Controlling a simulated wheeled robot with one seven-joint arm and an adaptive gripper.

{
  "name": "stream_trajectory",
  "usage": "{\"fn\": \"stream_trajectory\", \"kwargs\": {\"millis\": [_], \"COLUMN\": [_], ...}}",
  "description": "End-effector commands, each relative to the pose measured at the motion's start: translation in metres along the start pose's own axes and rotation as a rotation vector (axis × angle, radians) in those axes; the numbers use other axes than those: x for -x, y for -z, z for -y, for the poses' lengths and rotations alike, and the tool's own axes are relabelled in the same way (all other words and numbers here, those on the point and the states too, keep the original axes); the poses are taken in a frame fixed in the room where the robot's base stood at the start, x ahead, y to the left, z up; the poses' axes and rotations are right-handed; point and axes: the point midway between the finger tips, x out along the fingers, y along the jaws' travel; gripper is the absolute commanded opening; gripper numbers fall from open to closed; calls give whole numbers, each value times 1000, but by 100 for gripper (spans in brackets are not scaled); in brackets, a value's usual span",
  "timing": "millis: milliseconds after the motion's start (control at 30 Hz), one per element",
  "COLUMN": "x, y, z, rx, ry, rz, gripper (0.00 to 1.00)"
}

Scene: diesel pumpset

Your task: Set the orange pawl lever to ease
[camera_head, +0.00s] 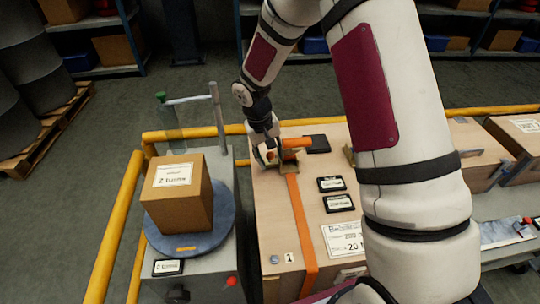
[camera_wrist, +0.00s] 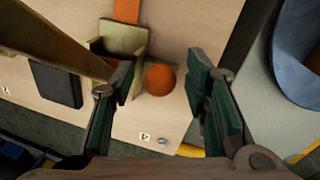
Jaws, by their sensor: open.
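An orange strap (camera_head: 298,225) runs over the pale wooden crate top to a brass-coloured ratchet bracket (camera_head: 288,165) near its far edge. In the wrist view the bracket (camera_wrist: 122,45) shows beside a round orange knob (camera_wrist: 160,79), which looks like the end of the pawl lever. My gripper (camera_head: 266,156) is at the left side of the bracket. In the wrist view my gripper (camera_wrist: 165,85) is open, with its green-padded fingers on either side of the knob. A gap shows on the right; I cannot tell whether the left finger touches the bracket. An orange grip (camera_head: 297,142) shows above the bracket.
A long brown bar (camera_wrist: 55,40) crosses the wrist view's upper left, close to the left finger. A black pad (camera_head: 317,143) lies right of the bracket. A cardboard box (camera_head: 178,195) stands on a blue round plate (camera_head: 225,222) to the left. Yellow rails (camera_head: 120,225) border the area.

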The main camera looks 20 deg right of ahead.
Motion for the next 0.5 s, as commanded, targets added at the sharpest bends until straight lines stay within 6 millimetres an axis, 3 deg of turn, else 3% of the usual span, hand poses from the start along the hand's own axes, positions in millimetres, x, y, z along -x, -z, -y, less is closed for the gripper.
{"fn": "stream_trajectory", "kwargs": {"millis": [267,467,500], "x": [-1,-1,-1], "y": [0,0,0], "z": [0,0,0], "rx": [0,0,0], "ry": [0,0,0], "rz": [0,-1,-1], "gripper": [42,2,0]}}
